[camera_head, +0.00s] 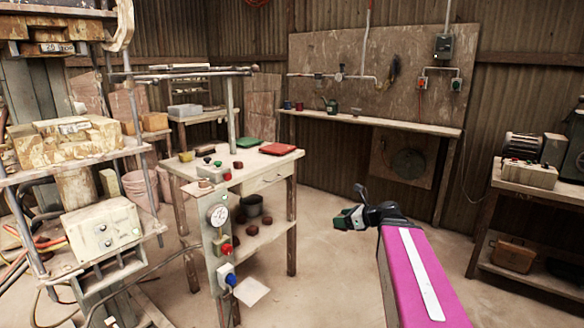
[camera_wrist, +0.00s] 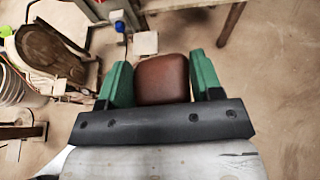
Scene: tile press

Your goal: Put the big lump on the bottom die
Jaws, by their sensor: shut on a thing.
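My gripper (camera_wrist: 162,76) is shut on a reddish-brown lump (camera_wrist: 163,82), held between its two green fingers in the wrist view. In the head view my gripper (camera_head: 347,217) hangs over open floor right of the small table, and the lump cannot be made out there. The press stands at the far left of the head view. Its bottom die appears to be the worn, pale brown block (camera_head: 66,141) on the press's lower plate, well left of my gripper. The upper block (camera_head: 45,30) hangs above it with a gap between.
A post rises from the table. The floor below my gripper is clear.

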